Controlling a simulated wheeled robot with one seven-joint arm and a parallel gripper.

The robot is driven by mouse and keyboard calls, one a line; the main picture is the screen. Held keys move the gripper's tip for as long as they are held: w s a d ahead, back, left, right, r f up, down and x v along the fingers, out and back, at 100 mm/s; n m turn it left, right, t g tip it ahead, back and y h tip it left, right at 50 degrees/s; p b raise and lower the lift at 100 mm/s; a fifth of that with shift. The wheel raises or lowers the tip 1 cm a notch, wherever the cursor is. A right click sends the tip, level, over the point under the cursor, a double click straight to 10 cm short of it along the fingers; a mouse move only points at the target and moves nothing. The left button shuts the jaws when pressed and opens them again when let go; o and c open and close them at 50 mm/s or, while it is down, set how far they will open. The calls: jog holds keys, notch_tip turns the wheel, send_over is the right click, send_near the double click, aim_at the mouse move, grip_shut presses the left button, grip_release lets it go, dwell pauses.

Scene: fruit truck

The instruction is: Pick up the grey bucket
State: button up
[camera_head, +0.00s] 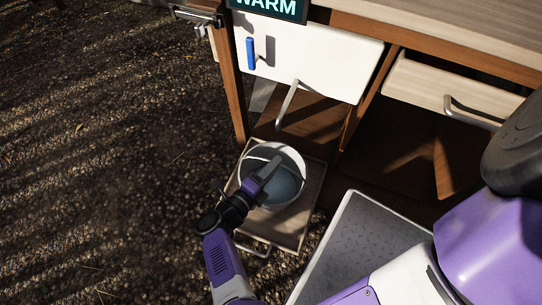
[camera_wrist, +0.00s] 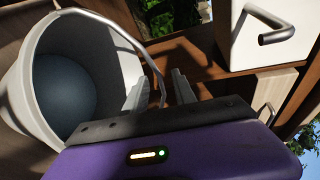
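The grey bucket (camera_head: 299,160) stands in a low pulled-out drawer (camera_head: 293,238) under the counter in the head view. Its round opening faces up and its inside looks dark blue-grey. In the wrist view the bucket (camera_wrist: 22,85) fills the left side, and its thin wire handle (camera_wrist: 150,62) arcs out to the right. My gripper (camera_head: 268,168) reaches over the bucket's opening and hides part of it. In the wrist view my gripper (camera_wrist: 158,90) is open, its two fingers apart, with the handle appearing between them. I cannot tell whether either finger touches the handle.
A white cabinet front (camera_head: 312,58) with a curved handle hangs above the bucket. A wooden drawer (camera_head: 450,92) is partly open to the right. A grey metal step (camera_head: 365,245) lies at the lower right. The gravel ground (camera_head: 110,150) on the left is clear.

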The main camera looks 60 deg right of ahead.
jog(key=b+x, duration=0.1)
jog(key=x, duration=0.4)
jog(key=shift+c, duration=0.2)
grip_shut()
dwell(1.1)
jog(key=shift+w+r, duration=0.1)
jog(key=shift+r, duration=0.05)
